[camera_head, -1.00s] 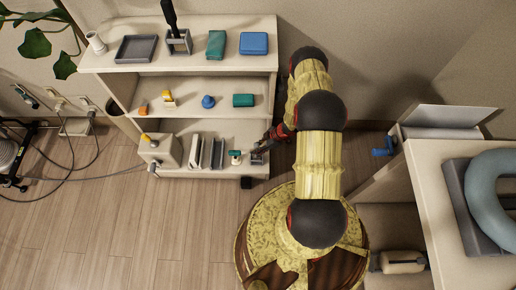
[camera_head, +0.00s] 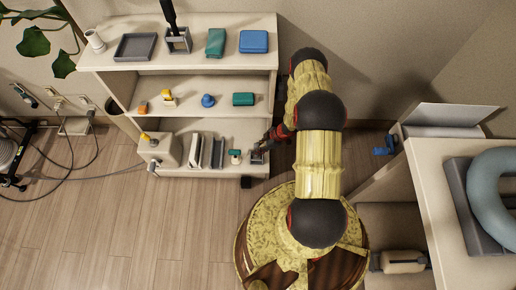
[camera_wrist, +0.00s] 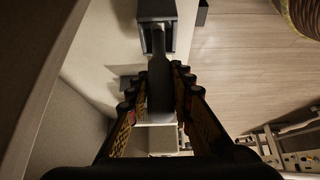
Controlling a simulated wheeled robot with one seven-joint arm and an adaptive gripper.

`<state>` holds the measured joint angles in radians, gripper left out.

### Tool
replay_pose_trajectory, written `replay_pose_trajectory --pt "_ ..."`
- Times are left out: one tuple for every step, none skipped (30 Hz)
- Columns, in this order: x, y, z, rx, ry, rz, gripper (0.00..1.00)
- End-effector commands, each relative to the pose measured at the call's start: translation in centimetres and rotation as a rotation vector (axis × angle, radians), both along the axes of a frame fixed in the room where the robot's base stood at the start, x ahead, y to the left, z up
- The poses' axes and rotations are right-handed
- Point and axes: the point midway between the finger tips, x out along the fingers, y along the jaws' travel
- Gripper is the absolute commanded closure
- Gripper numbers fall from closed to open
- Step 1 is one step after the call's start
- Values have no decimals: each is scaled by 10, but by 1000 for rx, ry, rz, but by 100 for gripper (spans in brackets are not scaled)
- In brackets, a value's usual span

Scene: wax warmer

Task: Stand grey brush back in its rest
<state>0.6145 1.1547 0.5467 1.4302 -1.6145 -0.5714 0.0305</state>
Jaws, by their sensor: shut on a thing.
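My gripper (camera_wrist: 160,82) is shut on the grey brush (camera_wrist: 160,88), a long dark shaft between the fingers in the wrist view. Its narrower far end (camera_wrist: 158,42) overlaps a dark grey box-like rest (camera_wrist: 157,10) at the top of that view. I cannot tell whether that end is inside the rest or only in front of it. In the head view my gripper (camera_head: 267,142) is low at the right end of the bottom shelf, close above the small grey rest (camera_head: 257,158). The brush is mostly hidden there by my arm.
The bottom shelf also holds a cream warmer box (camera_head: 160,150), upright grey-white panels (camera_head: 206,152) and a small green-topped item (camera_head: 235,156). A dark tool stands in a holder (camera_head: 178,42) on the top shelf.

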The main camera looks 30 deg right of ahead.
Motion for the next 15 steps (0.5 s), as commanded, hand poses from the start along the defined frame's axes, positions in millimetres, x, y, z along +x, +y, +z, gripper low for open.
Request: replay_pose_trajectory --pt "0 0 -2 0 0 0 100" --pt "0 0 -2 0 0 0 100" --pt "0 0 -3 0 0 0 100" --pt "0 0 -4 0 0 0 100" --pt "0 0 -5 0 0 0 100" --pt "0 0 -5 0 0 0 100" --pt "0 0 -6 0 0 0 100" --pt "0 0 -5 0 0 0 100" --pt "0 0 -5 0 0 0 100" --pt "0 0 -5 0 0 0 100" --pt "0 0 -5 0 0 0 100" --pt "0 0 -5 0 0 0 100" --pt "0 0 -5 0 0 0 100" --pt "0 0 -5 0 0 0 76" --pt "0 0 -5 0 0 0 74"
